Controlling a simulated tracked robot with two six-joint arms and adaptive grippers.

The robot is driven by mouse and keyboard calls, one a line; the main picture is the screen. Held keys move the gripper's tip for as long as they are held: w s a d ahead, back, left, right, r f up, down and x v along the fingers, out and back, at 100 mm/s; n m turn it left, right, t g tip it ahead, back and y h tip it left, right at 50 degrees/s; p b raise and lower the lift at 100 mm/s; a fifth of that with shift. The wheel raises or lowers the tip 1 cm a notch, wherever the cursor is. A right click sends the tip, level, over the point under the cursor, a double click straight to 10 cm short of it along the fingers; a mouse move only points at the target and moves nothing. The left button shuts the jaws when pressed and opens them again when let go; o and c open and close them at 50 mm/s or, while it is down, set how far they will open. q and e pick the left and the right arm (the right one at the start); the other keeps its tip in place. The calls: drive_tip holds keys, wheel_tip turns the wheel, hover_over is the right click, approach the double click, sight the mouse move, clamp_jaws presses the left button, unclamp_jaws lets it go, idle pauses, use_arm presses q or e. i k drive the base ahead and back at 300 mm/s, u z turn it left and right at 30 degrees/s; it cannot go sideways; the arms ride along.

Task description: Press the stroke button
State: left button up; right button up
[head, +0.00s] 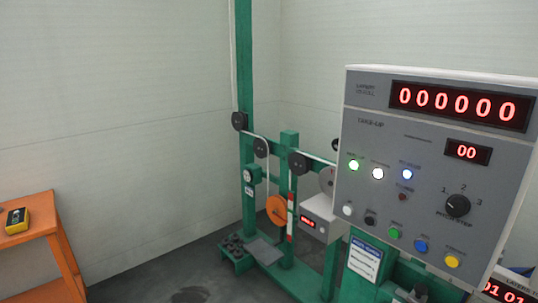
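A grey control panel (400,130) stands at the right, tilted in the picture. Its lower row holds a white button (347,210), a black button (370,220), a green button (394,233), a blue button (421,245) and a yellow button (452,261). The small labels are too blurred to read, so I cannot tell which is the stroke button. Above them are lit green (353,165), white (378,173) and blue (407,174) lamps and a small dark red one (402,196). Neither of my grippers is in view.
The panel has a red display (460,104) reading 000000, a smaller display (467,152) reading 00, and a black rotary knob (457,205). A green machine frame (288,180) with pulleys stands behind. An orange table (45,240) with a yellow meter (17,220) is left. Floor between is clear.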

sight(452, 261)
drive_tip(key=u, duration=1.35)
drive_tip(key=i, duration=0.1)
drive_tip(key=z, duration=2.75)
drive_tip(key=k, duration=1.35)
drive_tip(key=z, duration=0.35)
drive_tip(key=i, duration=1)
drive_tip(key=z, duration=0.35)
